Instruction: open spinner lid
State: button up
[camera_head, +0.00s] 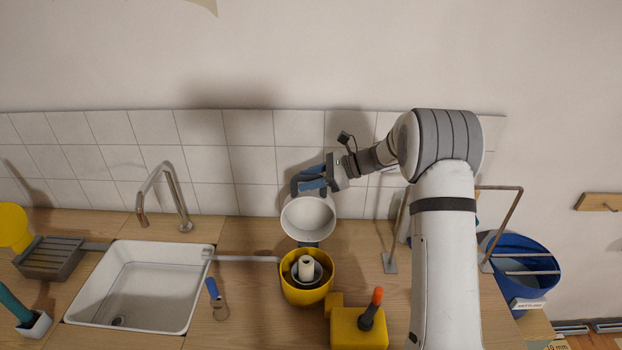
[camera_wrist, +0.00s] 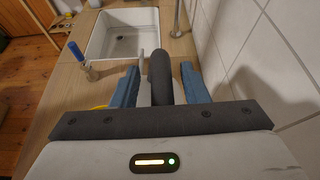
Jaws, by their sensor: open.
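The spinner is a yellow tub (camera_head: 291,296) on the wooden counter, with a pale upright core (camera_head: 306,268) and grey inner bowl visible inside. Its round whitish lid (camera_head: 308,220) stands raised and tilted back behind the tub, joined by a dark piece at the tub's back rim. My gripper (camera_head: 310,183) is at the lid's upper edge near the tiled wall, with blue fingers open. In the wrist view, a dark rounded bar (camera_wrist: 160,75) lies between the spread fingers (camera_wrist: 158,88); contact cannot be told. The spinner is mostly hidden there.
A white sink (camera_head: 140,288) with a tap (camera_head: 172,195) is at left. A yellow box (camera_head: 358,329) with an orange-topped lever stands front right. A blue bucket (camera_head: 525,262) is farther right. The tiled wall is close behind.

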jog(key=shift+b+v, duration=1.25)
jog(key=shift+v, duration=2.7)
jog(key=s+d+n+t+h+b, duration=0.1)
jog(key=s+n+h, duration=0.3)
jog(key=s, duration=0.8)
jog(key=s+d+f+n+h+b, duration=0.1)
jog(key=s+d+n+h, duration=0.3)
jog(key=s+n, duration=0.4)
jog(key=s+d+n+t+h+b, duration=0.1)
jog(key=s+n+h, duration=0.4)
jog(key=s, duration=1.2)
jog(key=d+n+b, duration=0.1)
jog(key=d, duration=0.1)
jog(key=shift+d+f+t, duration=0.25)
jog(key=shift+f+t, duration=0.05)
jog(key=shift+f, duration=0.1)
